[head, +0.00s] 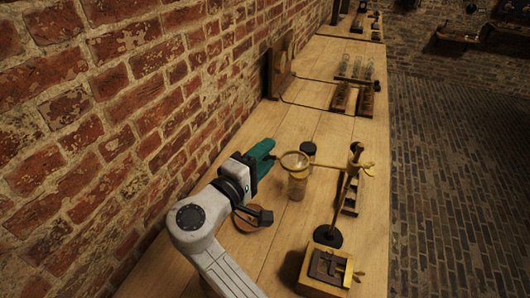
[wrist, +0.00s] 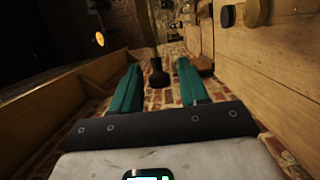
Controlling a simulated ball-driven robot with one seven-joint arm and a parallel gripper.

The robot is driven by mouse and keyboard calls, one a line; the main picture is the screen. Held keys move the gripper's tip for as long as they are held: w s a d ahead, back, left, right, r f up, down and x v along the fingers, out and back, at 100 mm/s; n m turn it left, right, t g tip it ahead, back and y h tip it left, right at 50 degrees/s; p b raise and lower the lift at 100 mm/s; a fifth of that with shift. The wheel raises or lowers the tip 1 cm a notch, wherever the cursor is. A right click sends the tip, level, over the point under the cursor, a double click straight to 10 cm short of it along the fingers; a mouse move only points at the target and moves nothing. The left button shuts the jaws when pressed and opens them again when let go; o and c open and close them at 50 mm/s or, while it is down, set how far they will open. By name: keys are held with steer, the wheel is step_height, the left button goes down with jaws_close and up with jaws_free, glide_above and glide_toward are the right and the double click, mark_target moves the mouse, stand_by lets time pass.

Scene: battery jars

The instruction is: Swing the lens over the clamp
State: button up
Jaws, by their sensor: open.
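The lens (head: 294,160) is a round glass in a brass ring on a brass arm. The arm runs right to an upright stand with a round black base (head: 328,236). A wooden block with dark metal and brass fittings (head: 327,268), probably the clamp, sits at the near right of the bench; the lens is well beyond it, to its upper left. My gripper (head: 268,150), with green fingers, is just left of the lens ring. In the wrist view my gripper (wrist: 158,82) is open, with a dark knob-like shape (wrist: 158,74) between or beyond its fingers; I cannot tell which.
A glass jar (head: 298,187) stands below the lens, and a dark-lidded jar (head: 309,149) behind it. A round brown piece (head: 247,218) lies below my gripper. The brick wall (head: 130,90) runs along the left. Several glass jars and trays stand farther back.

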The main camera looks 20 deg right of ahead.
steer(key=shift+w+d, duration=0.1)
steer(key=shift+d, duration=0.1)
jaws_close()
stand_by(0.3)
